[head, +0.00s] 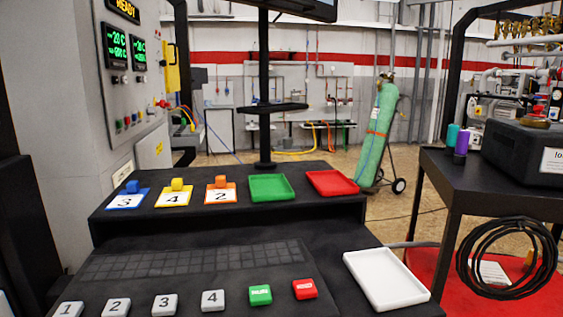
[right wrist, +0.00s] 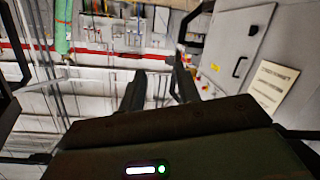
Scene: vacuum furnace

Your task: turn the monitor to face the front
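The monitor (head: 300,8) is at the top of the head view on a black upright pole (head: 263,80). My left gripper is in neither view.
The black stepped console (head: 330,232) holds numbered tags, green (head: 271,188) and red (head: 333,183) trays, a white tray (head: 387,279) and buttons. A grey control cabinet (head: 75,110) stands left. A black cart (head: 450,175) stands right, a green gas cylinder (head: 379,130) behind.

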